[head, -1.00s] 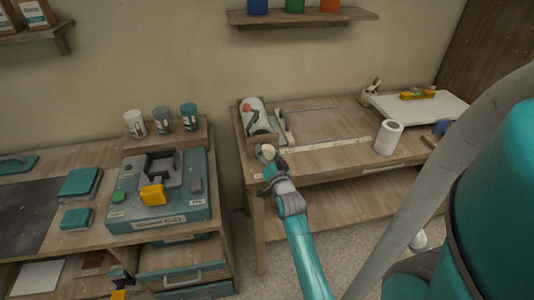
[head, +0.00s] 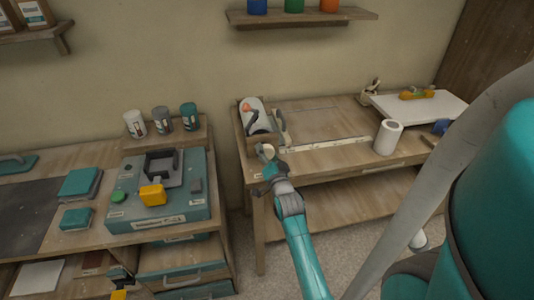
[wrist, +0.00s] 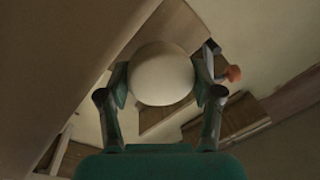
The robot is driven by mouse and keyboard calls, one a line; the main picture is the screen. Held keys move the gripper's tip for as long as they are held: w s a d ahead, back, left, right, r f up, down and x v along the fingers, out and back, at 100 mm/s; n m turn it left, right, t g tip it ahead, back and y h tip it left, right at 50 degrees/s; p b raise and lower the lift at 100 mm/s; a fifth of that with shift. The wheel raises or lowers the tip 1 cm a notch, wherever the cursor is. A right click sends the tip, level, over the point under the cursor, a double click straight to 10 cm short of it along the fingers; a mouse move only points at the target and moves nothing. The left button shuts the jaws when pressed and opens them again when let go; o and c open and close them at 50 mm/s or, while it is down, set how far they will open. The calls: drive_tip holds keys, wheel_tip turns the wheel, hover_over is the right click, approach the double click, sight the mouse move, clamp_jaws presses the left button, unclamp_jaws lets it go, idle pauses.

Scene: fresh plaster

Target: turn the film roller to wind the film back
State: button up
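The film roller's white roll (head: 256,115) sits in a wooden holder at the left end of the right-hand bench, with an orange part (head: 246,107) at its upper left. A pale round knob (head: 265,151) is at the front of the holder. In the wrist view the knob (wrist: 162,74) fills the space between my two fingers. My gripper (head: 264,172) is at the knob, with a finger against each side of it. The far sides of the fingers and the knob's shaft are hidden.
A white paper roll (head: 388,137) stands on the bench to the right, before a white board (head: 425,107). A pale ruler strip (head: 325,145) lies along the bench. To the left is a teal machine (head: 160,190) on another bench.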

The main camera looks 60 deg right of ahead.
drive_tip(key=shift+o, duration=1.2)
drive_tip(key=v, duration=1.2)
drive_tip(key=s+a+f+n+t+y, duration=0.1)
drive_tip(key=s+a+f+n+y, duration=0.15)
drive_tip(key=a, duration=0.55)
drive_tip(key=s+a+f+n+t+y, duration=0.1)
drive_tip(key=s+a+n+y, duration=0.15)
drive_tip(key=a, duration=0.45)
drive_tip(key=s+a+f+n+y, duration=0.1)
drive_tip(key=a+f+n, duration=0.15)
drive_tip(key=a, duration=0.55)
drive_tip(key=s+a+r+n+y, duration=0.4)
drive_tip(key=s+a+n+y, duration=0.3)
drive_tip(key=s+a+n, duration=0.3)
drive_tip(key=s+a, duration=0.3)
drive_tip(key=s, duration=0.2)
drive_tip(key=shift+s+r+y, duration=0.25)
drive_tip(key=shift+s+y, duration=0.05)
drive_tip(key=shift+s, duration=0.05)
